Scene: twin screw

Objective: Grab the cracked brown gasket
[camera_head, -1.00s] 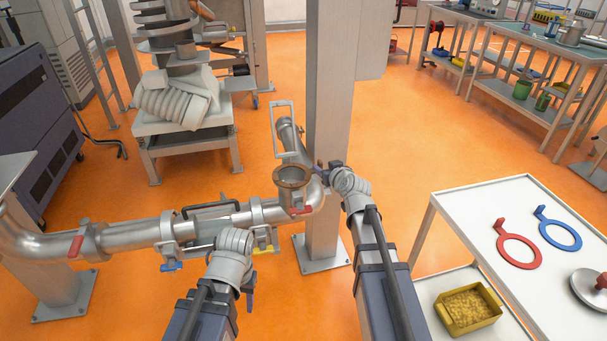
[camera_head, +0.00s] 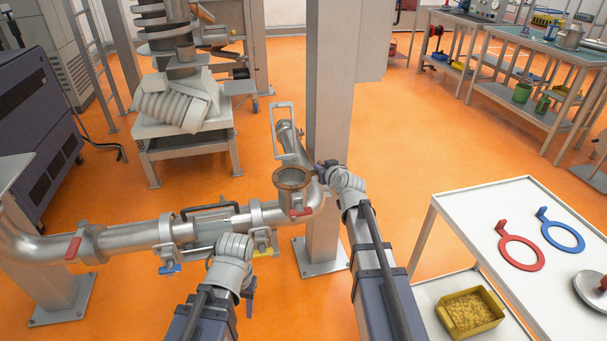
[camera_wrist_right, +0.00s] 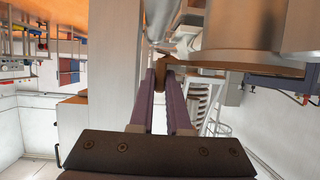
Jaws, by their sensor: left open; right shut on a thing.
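The brown gasket (camera_head: 291,178) is a ring lying on the upturned mouth of the steel pipe in the middle of the head view. My right gripper (camera_head: 320,167) is beside its far right edge. In the right wrist view the purple fingers (camera_wrist_right: 161,74) are closed on a brown tab of the gasket, whose rim (camera_wrist_right: 250,68) runs off to the right under the pipe's metal. Any crack is too small to make out. My left gripper (camera_head: 249,296) hangs below the pipe, partly hidden by its own wrist, and is apart from the gasket.
The steel pipe (camera_head: 130,236) runs left with red, blue and yellow (camera_head: 265,252) clamp handles. A grey column (camera_head: 331,120) stands close behind my right gripper. A white cart (camera_head: 470,215) at the right holds a red ring (camera_head: 520,253), a blue ring (camera_head: 562,236) and a yellow bin (camera_head: 470,312).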

